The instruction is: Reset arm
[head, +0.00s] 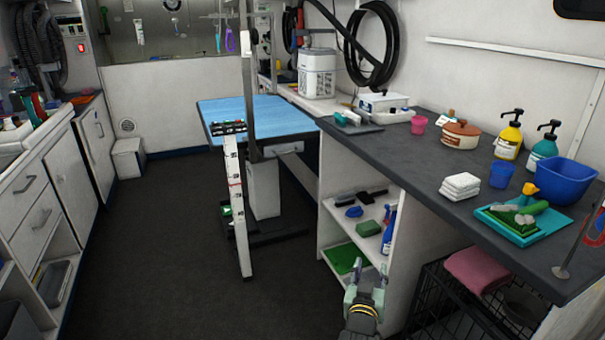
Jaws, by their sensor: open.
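My gripper (367,281) shows at the bottom of the head view, right of the middle, in front of the open shelves under the dark counter. Its two fingers point up and away and stand apart. It is open, and I see nothing between the fingers. My arm reaches up to it from the lower edge of the picture.
The dark counter (415,165) on the right holds a blue bowl (566,181), bottles and folded white towels (460,186). Below are open shelves (352,217) and a wire crate (430,305). A blue-topped table (262,117) stands behind. The dark floor (150,250) at left is clear.

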